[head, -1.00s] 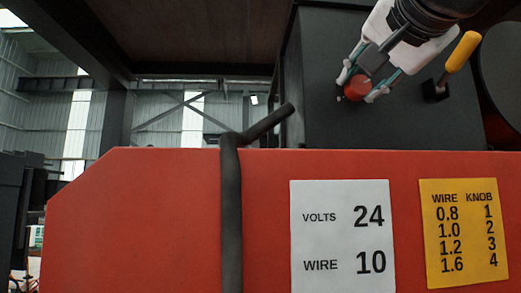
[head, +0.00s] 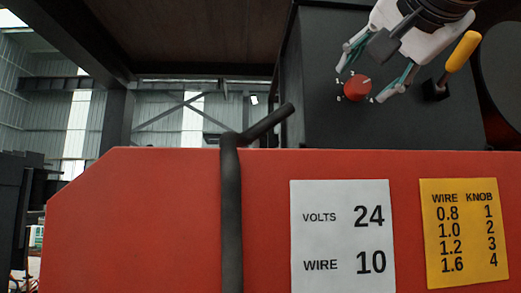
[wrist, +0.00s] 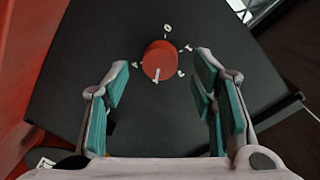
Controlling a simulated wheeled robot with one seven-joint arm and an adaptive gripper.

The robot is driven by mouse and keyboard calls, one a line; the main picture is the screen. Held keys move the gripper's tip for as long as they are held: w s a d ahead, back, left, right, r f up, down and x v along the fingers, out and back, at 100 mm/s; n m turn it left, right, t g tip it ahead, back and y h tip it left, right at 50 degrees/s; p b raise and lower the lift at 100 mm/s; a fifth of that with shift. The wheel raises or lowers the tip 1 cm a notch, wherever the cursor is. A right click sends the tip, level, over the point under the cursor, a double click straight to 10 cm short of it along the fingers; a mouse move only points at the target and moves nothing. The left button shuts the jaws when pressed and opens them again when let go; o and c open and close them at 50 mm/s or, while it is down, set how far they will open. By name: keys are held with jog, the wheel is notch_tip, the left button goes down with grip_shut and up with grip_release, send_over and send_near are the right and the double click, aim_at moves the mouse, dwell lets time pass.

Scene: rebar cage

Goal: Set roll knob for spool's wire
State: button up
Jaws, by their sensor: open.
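The red round knob (head: 357,88) is on the dark box's face; it also shows in the wrist view (wrist: 159,61). Its white mark points down and slightly left in the wrist view, toward the upper right in the head view. Small white characters ring it; a 0 is at the top in the wrist view, the others are too small to read surely. My gripper (head: 361,81) is open, its fingers apart on either side of the knob in the picture, not visibly touching it. The yellow sign (head: 464,233) pairs WIRE 0.8, 1.0, 1.2, 1.6 with KNOB 1, 2, 3, 4.
A white sign (head: 342,240) reads VOLTS 24, WIRE 10. Both signs are on the red panel (head: 130,220). A yellow-handled lever (head: 461,52) stands close right of my gripper. A dark cable (head: 231,210) runs down the panel. A dark round part is at the far right.

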jog(key=s, duration=1)
jog(key=shift+r, duration=0.25)
jog(key=shift+a, duration=0.1)
